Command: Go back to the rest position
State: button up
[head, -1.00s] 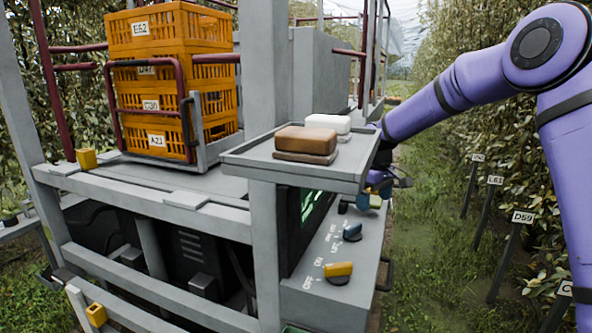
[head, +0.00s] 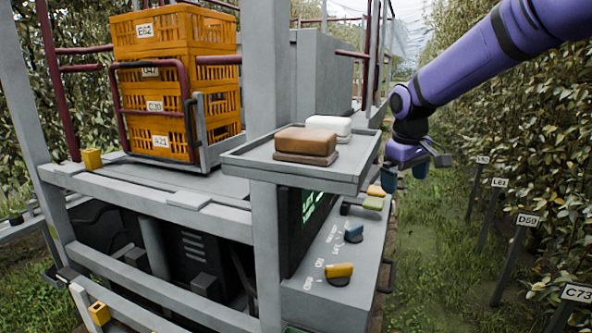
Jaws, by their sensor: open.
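My gripper (head: 405,172) hangs below the end of my purple arm in the head view, pointing down. It is open, with its two teal fingertips apart and nothing seen between them. It is just right of the grey tray (head: 240,160), over the grass lane. The control panel (head: 315,262) with its yellow knob (head: 339,271) and blue knob (head: 353,233) is lower and to the left of the gripper, apart from it.
A brown block (head: 305,141) and a white block (head: 329,124) lie on the tray. Orange crates (head: 177,90) are stacked on the platform at the left. Plant rows with label posts (head: 527,220) line the right. The grass lane (head: 430,250) is free.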

jog(key=s+d+r+m+t, duration=0.15)
jog(key=s+r, duration=0.25)
jog(key=s, duration=0.5)
jog(key=s+d+r+m+t, duration=0.15)
jog(key=s+r, duration=0.25)
jog(key=s, duration=0.5)
jog(key=s+d+f+m, duration=0.2)
jog(key=s, duration=1.3)
jog(key=shift+s+d+f+m+t+y, duration=0.15)
jog(key=shift+s+m+t+y, duration=0.05)
jog(key=shift+m+t+y, duration=0.2)
